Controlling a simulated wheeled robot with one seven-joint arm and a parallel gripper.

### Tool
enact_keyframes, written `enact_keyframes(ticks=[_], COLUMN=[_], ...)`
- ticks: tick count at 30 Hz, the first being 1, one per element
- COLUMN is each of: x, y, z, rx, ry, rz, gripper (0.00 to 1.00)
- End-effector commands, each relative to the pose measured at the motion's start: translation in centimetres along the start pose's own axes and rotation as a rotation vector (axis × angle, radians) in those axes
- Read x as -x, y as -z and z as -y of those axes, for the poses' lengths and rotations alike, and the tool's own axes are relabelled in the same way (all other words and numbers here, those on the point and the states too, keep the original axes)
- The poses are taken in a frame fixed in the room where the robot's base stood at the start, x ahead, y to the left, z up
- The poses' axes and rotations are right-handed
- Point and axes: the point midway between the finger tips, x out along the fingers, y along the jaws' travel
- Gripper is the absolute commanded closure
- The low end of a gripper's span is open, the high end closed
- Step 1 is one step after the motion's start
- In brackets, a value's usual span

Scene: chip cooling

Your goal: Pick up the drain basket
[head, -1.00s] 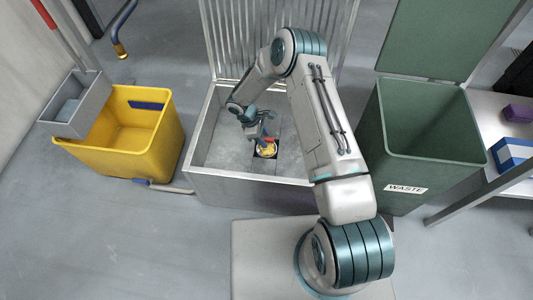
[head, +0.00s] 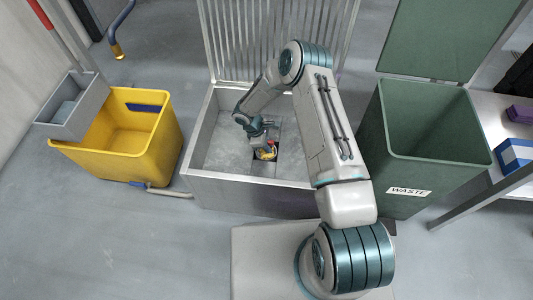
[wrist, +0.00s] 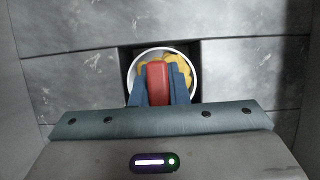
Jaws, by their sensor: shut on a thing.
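The drain basket (head: 265,154) is a small round cup with yellow bits in it, at the dark square drain opening in the basin floor. The wrist view shows its white rim (wrist: 132,69) and a red handle (wrist: 157,82) standing over its middle. My gripper (wrist: 159,92) is shut on the red handle, one blue finger on each side. In the head view my gripper (head: 268,146) reaches down into the basin, over the basket. The fingers and the palm hide the near part of the rim. I cannot tell whether the basket is clear of the opening.
The grey basin (head: 190,140) has raised walls around the basket and an upright slatted grate (head: 225,40) behind. A yellow bucket (head: 165,130) stands left, and a green waste bin (head: 425,175) with its lid up stands right. A table (head: 500,140) is far right.

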Motion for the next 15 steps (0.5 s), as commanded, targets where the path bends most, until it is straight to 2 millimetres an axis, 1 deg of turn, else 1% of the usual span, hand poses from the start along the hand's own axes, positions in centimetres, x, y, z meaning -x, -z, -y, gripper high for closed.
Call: enact_keyframes(ticks=[2,5,15], x=[0.1,0.9,7.0], y=[0.0,-0.3,-2.9], z=[0.0,-0.1,-0.1], rx=[0.000,0.000,0.000], ry=[-0.001,-0.002,-0.003], rz=[0.000,0.000,0.000], gripper=[1.00,1.00,1.00])
